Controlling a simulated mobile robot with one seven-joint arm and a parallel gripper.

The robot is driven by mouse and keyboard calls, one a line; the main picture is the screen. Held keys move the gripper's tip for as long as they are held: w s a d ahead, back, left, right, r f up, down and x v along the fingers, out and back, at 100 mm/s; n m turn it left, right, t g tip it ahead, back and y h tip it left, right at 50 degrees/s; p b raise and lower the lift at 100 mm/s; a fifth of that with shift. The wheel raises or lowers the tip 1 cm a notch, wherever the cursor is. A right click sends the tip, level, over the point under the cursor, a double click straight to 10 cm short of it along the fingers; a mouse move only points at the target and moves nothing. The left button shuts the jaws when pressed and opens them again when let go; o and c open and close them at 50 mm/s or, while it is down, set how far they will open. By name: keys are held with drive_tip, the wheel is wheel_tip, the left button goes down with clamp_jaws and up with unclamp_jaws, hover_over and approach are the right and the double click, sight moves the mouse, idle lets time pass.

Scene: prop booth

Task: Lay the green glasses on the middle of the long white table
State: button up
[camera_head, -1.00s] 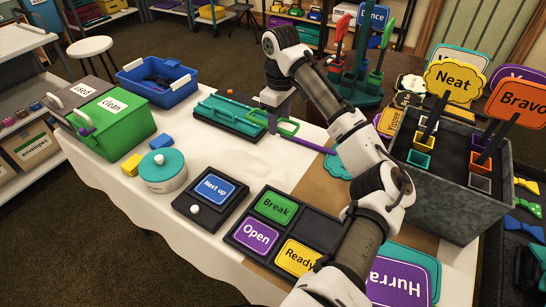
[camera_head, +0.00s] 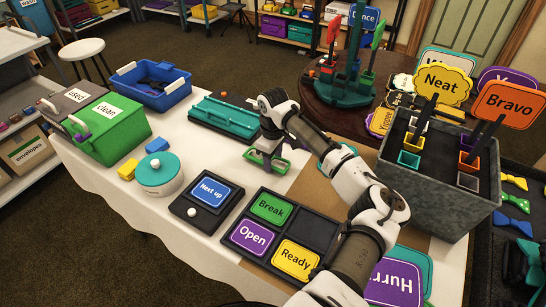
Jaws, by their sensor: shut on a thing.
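The green glasses (camera_head: 279,167) are at my gripper (camera_head: 264,161), low over the middle of the long white table (camera_head: 215,148). My gripper points down and is shut on them. I cannot tell whether the glasses touch the tabletop.
Behind the gripper lies a teal tray (camera_head: 225,117). To the left stand a teal-lidded pot (camera_head: 158,174) and a "Next up" stand (camera_head: 206,195). In front is a black sign tray (camera_head: 318,233); a grey metal bin (camera_head: 430,189) stands right. White tabletop is bare left of the gripper.

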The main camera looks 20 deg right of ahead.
sight(273, 161)
drive_tip(key=o, duration=1)
drive_tip(key=shift+f, duration=0.1)
drive_tip(key=shift+c, duration=0.2)
wheel_tip(273, 161, up, 12)
drive_tip(key=b, duration=0.2)
